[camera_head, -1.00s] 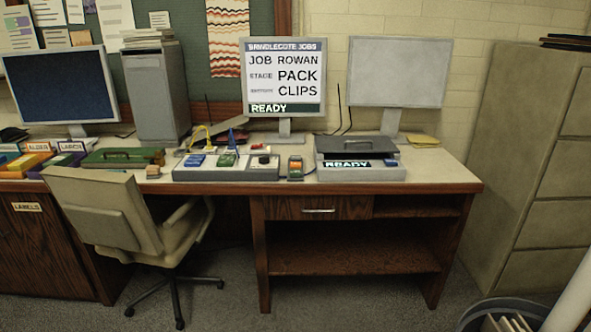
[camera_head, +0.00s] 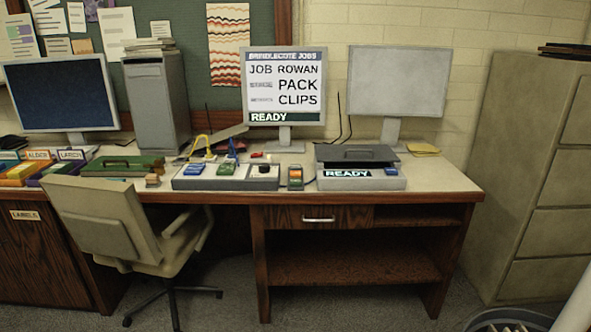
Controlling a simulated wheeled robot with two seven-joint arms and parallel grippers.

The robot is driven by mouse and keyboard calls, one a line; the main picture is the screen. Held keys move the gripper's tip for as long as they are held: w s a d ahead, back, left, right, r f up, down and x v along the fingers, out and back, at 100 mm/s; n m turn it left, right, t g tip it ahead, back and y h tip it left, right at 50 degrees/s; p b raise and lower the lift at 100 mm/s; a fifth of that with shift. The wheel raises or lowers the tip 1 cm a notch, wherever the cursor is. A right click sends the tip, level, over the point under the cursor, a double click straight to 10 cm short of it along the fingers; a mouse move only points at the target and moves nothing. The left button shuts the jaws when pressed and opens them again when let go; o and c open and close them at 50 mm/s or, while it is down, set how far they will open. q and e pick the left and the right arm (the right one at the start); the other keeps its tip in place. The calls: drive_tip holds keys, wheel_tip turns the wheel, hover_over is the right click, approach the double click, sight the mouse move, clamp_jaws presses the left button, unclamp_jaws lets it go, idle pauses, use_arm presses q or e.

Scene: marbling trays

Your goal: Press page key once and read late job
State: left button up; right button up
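A monitor (camera_head: 284,88) stands at the back middle of the desk. It reads "JOB ROWAN", "PACK", "CLIPS" and, on a dark band, "READY"; its smaller labels are hard to read. A low grey key box (camera_head: 181,183) sits in front of it. It bears a blue key (camera_head: 194,169), a green key (camera_head: 227,169) and a black round knob (camera_head: 264,169). The markings on the keys are too small to read, so I cannot tell which is the page key. Neither of my grippers is in view.
A grey machine (camera_head: 391,183) with a "READY" display sits right of a small orange-and-green device (camera_head: 295,176). A chair (camera_head: 100,222) stands before the desk's left part. A filing cabinet (camera_head: 529,170) stands at the right. The desk's right front (camera_head: 440,178) is clear.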

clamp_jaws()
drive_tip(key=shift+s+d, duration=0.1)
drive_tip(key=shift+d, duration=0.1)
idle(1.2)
